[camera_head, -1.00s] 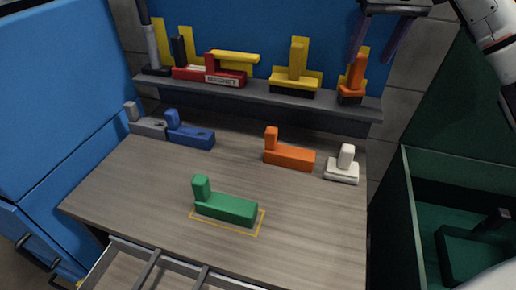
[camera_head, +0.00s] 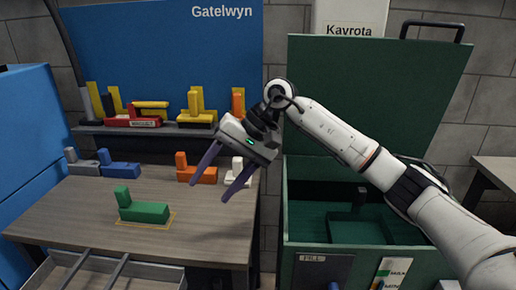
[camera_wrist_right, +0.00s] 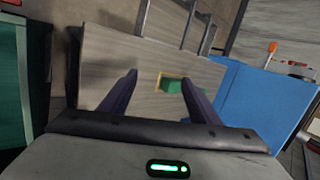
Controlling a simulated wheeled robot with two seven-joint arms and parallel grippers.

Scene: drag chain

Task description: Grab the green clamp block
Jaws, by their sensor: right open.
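The green clamp block (camera_head: 143,209) is L-shaped, with a short upright post at its left end. It sits inside a yellow outline on the wooden table (camera_head: 80,205). My right gripper (camera_head: 214,188) is open and empty, in the air up and to the right of the block in the head view. In the right wrist view the green block (camera_wrist_right: 173,85) shows between the two open fingers (camera_wrist_right: 157,95), some way beyond them. My left gripper is not in view.
Blue (camera_head: 119,168), grey (camera_head: 82,167), orange (camera_head: 196,173) and white (camera_head: 238,177) blocks stand along the table's back. A shelf (camera_head: 150,130) with more blocks is behind. An open green chest (camera_head: 300,222) stands to the right. An open drawer (camera_head: 150,275) is at the front.

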